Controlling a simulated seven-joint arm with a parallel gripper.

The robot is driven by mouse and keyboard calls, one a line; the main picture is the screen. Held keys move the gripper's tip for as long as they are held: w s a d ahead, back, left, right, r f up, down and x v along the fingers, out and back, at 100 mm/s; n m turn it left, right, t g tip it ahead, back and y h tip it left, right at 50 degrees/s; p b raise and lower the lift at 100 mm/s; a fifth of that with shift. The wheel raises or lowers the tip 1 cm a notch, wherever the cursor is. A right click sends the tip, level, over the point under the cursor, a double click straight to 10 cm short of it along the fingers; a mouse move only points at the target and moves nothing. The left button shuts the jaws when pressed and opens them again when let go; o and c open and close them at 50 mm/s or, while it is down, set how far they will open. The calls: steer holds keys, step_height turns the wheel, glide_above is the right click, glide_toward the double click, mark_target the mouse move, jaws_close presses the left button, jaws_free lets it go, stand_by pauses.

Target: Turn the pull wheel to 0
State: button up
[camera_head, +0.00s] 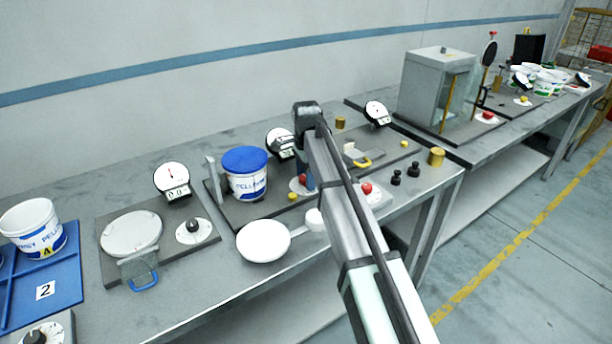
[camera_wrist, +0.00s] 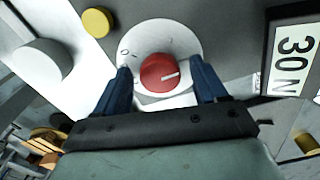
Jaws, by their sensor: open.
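The pull wheel is a red round knob (camera_wrist: 158,73) on a white dial plate (camera_wrist: 187,38), seen in the wrist view. Its white pointer line points right, slightly upward in that view. A mark like a 0 is printed on the plate's upper left, away from the pointer. My gripper (camera_wrist: 163,82) is open, with one blue finger on each side of the knob; contact cannot be made out. In the head view the knob (camera_head: 302,180) is partly hidden by a blue finger of my gripper (camera_head: 308,183).
A yellow button (camera_wrist: 97,22) and a white cylinder (camera_wrist: 42,62) lie left of the dial in the wrist view. A sign reading 30 N (camera_wrist: 292,62) stands on the right. In the head view, a blue-lidded tub (camera_head: 246,186) stands left of my gripper, and another red knob (camera_head: 367,188) right.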

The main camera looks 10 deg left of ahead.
steer(key=shift+c, duration=0.2)
steer(key=c, duration=1)
